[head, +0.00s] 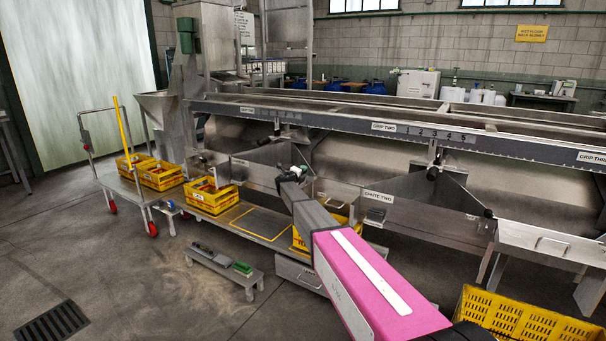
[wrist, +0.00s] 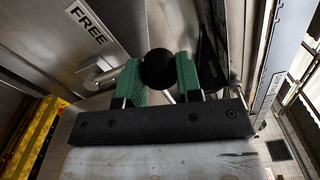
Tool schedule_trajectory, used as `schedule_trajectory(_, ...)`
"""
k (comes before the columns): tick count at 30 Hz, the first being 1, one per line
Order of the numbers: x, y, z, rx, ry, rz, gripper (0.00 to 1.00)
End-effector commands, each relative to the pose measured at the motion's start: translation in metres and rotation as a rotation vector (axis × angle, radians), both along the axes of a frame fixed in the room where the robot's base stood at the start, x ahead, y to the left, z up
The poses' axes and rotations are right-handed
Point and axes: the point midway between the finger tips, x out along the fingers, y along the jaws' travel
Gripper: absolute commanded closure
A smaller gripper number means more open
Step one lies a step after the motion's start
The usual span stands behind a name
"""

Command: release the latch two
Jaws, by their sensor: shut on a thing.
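In the wrist view, my gripper (wrist: 160,62) has its two green fingers on either side of a round black knob (wrist: 158,72), shut on it. I cannot tell for certain how the rod joins the knob. In the head view, my arm reaches forward to the steel machine front, left of the CHUTE TWO label (head: 378,196). The fingers and the held knob are too small and covered there to make out.
Yellow crates (head: 213,196) stand on a low platform at the left. Another yellow crate (head: 530,318) is at lower right. A small low bench (head: 225,268) stands on the floor. A long rail with a GRIP TWO label (head: 384,127) runs above.

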Motion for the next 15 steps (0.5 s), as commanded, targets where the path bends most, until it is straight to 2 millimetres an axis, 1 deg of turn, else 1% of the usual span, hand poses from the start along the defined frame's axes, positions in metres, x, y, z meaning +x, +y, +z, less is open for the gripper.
schedule_trajectory(8,0.0009,0.0018,-0.0004,-0.007,0.004,0.004,1.0)
schedule_trajectory(9,0.001,0.0018,-0.0004,-0.007,0.004,0.004,0.64)
schedule_trajectory(11,0.0011,0.0018,-0.0004,-0.006,0.003,0.004,0.45)
schedule_trajectory(12,0.001,0.0017,-0.0003,-0.005,0.003,0.004,0.42)
schedule_trajectory(15,0.0008,0.0013,-0.0003,-0.004,0.002,0.003,0.42)
